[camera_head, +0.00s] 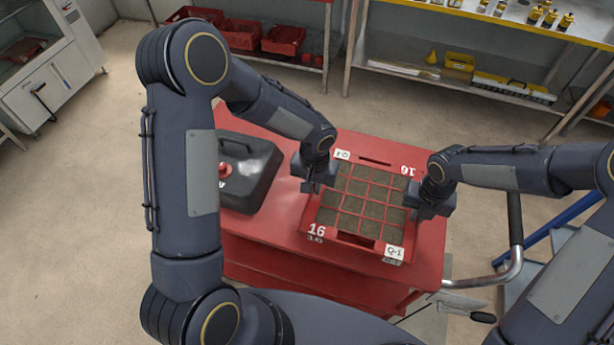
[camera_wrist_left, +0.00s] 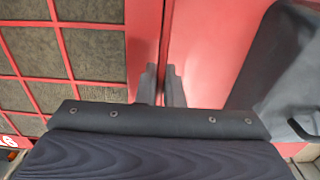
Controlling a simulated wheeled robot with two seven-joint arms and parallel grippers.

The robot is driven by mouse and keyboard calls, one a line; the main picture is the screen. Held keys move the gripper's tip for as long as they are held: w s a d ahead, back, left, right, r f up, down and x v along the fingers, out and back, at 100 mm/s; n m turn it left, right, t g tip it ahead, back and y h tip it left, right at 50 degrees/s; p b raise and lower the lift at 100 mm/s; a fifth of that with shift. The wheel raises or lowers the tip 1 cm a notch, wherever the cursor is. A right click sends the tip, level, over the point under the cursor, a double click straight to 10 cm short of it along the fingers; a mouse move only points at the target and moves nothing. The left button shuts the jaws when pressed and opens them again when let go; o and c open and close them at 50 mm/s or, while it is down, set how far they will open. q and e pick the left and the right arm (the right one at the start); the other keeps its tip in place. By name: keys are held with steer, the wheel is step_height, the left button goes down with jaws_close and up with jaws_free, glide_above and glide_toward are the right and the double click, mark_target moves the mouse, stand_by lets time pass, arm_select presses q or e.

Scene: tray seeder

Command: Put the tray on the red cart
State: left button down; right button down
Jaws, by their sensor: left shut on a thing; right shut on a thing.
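The red tray (camera_head: 372,243) has a grid of square cells filled with dark soil and white "16" labels. It is at the red cart's top (camera_head: 265,233), over its right part; I cannot tell whether it rests on it or is just above. My left gripper (camera_head: 318,187) is shut on the tray's left rim. The left wrist view shows its fingers (camera_wrist_left: 163,85) at the tray's red side wall (camera_wrist_left: 143,45). My right gripper (camera_head: 415,205) is shut on the tray's right rim, its fingertips mostly hidden by the wrist.
A black lidded box (camera_head: 245,170) with a red knob stands on the cart left of the tray. The cart's metal handle (camera_head: 505,270) is at the right. Shelving tables with red bins (camera_head: 284,38) and yellow bottles (camera_head: 540,17) stand behind. Open floor lies to the left.

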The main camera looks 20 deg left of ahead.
steer(key=shift+f, duration=0.1)
